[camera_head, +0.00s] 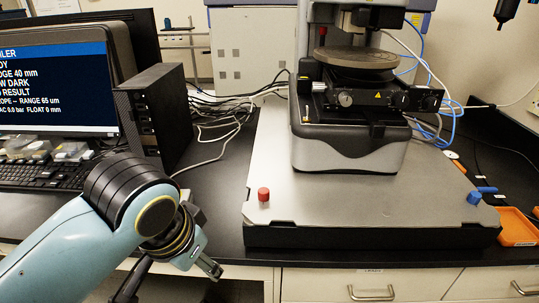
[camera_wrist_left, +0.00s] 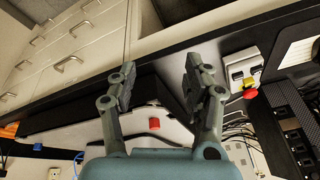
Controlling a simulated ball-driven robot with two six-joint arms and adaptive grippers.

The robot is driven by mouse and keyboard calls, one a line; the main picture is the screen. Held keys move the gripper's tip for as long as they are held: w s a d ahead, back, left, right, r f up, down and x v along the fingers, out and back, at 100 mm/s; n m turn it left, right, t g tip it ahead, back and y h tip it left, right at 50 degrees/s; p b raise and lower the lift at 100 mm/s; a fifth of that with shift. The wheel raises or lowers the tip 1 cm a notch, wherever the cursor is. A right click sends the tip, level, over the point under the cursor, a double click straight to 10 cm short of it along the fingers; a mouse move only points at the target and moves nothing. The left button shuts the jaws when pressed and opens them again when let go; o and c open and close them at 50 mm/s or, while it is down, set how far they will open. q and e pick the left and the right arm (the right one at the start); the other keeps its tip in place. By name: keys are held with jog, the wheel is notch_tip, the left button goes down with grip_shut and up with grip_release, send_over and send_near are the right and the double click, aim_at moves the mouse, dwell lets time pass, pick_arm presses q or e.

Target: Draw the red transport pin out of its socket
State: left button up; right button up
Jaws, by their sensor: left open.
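The red transport pin (camera_head: 263,194) stands upright at the front left corner of the profiler's grey base plate (camera_head: 340,212); only its red cap shows, and its socket is hidden. In the left wrist view the red cap (camera_wrist_left: 154,124) appears between the finger bases, beyond the gripper. My left gripper (camera_head: 212,268) is in front of the bench edge, to the left of and nearer than the pin. In the left wrist view its two fingers (camera_wrist_left: 160,82) are apart with nothing between them. My right gripper is not in view.
A blue knob (camera_head: 474,198) sits at the plate's front right corner, with an orange tray (camera_head: 517,228) beside it. The profiler (camera_head: 350,130) stands on the plate. A black computer box (camera_head: 152,118), keyboard and loose cables lie left. The plate around the pin is clear.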

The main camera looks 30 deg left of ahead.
pick_arm(q)
jog(key=w+r+n+y, duration=0.1)
jog(key=w+r+n, duration=0.2)
jog(key=w, duration=0.3)
jog(key=w+r+n, duration=0.3)
jog(key=w, duration=0.4)
jog(key=n+y, duration=0.1)
jog(key=n, duration=0.3)
send_near(264, 190)
jog(key=shift+g, duration=0.4)
jog(key=x, duration=0.3)
jog(key=p+x, duration=0.1)
jog(key=x, duration=0.5)
jog(key=shift+w+r+p, duration=0.1)
jog(key=shift+w+p, duration=0.2)
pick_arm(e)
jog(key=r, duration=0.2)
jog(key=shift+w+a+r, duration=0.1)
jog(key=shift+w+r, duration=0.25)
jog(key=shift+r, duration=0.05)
pick_arm(q)
grip_shut()
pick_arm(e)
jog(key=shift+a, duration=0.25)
